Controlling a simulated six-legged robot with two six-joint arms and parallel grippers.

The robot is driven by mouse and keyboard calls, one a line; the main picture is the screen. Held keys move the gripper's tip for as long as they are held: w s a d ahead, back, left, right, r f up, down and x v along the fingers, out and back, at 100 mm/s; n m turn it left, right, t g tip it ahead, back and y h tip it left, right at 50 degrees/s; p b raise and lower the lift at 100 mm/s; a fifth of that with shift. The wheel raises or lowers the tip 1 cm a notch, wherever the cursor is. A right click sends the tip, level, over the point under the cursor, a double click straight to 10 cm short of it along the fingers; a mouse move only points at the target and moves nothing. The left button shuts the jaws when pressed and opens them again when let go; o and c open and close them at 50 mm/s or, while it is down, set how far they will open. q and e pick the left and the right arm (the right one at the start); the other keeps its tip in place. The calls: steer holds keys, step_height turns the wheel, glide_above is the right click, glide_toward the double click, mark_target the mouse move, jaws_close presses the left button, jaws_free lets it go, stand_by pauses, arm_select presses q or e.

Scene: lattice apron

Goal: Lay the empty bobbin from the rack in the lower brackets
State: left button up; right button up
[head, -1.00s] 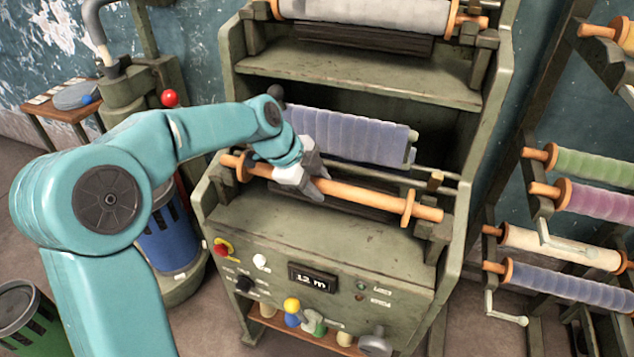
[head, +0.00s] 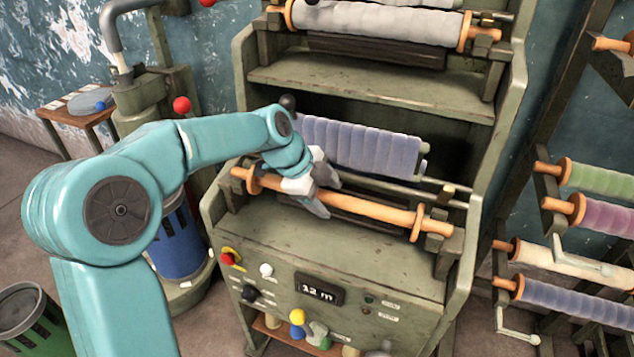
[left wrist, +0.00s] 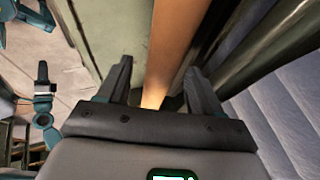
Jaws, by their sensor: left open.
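The empty bobbin, a bare wooden rod (head: 375,211) with a flange near each end, lies across the lower front of the green machine. Its ends sit at the lower brackets, left (head: 233,193) and right (head: 443,238). My left gripper (head: 325,198) is open at the rod, left of its middle, with one finger on each side. In the left wrist view the rod (left wrist: 176,40) runs between the spread fingertips (left wrist: 159,66), with gaps visible beside it. Part of the rod is hidden behind the gripper.
A blue-grey fabric roll (head: 360,145) lies just behind the bobbin. A pale roll (head: 380,20) sits in the upper brackets. The rack at right holds green (head: 600,178), pink (head: 605,214), cream and blue rolls. The control panel (head: 330,290) is below.

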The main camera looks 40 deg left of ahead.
arm_select(q)
steer(key=p+v, duration=0.1)
steer(key=v, duration=1.5)
arm_select(e)
steer(key=shift+r, duration=0.75)
arm_select(q)
steer(key=shift+s+a, duration=0.1)
arm_select(e)
steer(key=shift+s, duration=0.1)
